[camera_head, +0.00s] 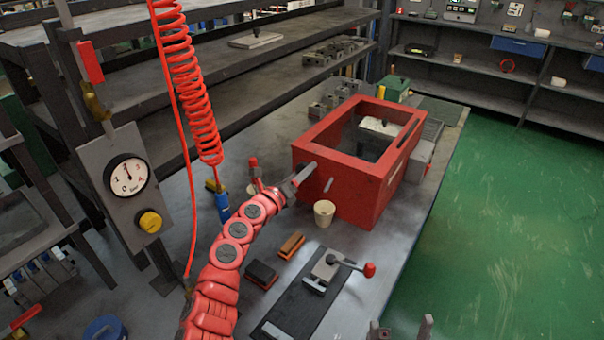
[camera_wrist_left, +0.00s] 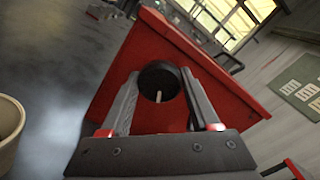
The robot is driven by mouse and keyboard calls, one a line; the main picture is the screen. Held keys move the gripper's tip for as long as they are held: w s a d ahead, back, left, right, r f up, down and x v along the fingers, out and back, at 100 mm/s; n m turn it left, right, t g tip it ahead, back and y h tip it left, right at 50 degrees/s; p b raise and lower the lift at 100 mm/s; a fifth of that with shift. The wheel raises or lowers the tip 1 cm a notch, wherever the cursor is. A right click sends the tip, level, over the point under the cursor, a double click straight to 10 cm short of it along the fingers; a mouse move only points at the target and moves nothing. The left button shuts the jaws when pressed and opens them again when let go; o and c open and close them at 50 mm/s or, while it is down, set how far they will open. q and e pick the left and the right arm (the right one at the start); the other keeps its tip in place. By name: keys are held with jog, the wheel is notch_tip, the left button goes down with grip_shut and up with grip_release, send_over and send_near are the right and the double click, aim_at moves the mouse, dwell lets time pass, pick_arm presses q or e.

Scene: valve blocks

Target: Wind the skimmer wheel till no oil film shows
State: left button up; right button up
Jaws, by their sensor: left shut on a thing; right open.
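The red tank box (camera_head: 365,195) stands on the bench with its top open. Inside is a dark surface (camera_head: 366,149) with a pale block (camera_head: 378,128); I cannot tell whether the dark surface is an oil film. In the left wrist view, the skimmer wheel (camera_wrist_left: 158,83), a round black knob with a pale mark, is on the tank's red wall (camera_wrist_left: 115,73). My left gripper (camera_head: 308,176) is shut on the wheel, one finger on each side, in the left wrist view (camera_wrist_left: 160,92). My right gripper (camera_head: 401,331) is open and empty at the bottom edge.
A beige cup (camera_head: 324,213) stands close to the tank by my left gripper. A clamp with a red-knobbed lever (camera_head: 330,268) lies on a black mat (camera_head: 300,312). A coiled red hose (camera_head: 190,85) hangs left of my arm. A gauge panel (camera_head: 125,180) stands at left.

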pick_arm(q)
jog(key=o, duration=1.3)
jog(key=shift+o, duration=0.2)
jog(key=p+v, duration=0.2)
jog(key=v, duration=1.5)
jog(key=shift+s, duration=0.2)
jog(key=shift+a, duration=0.15)
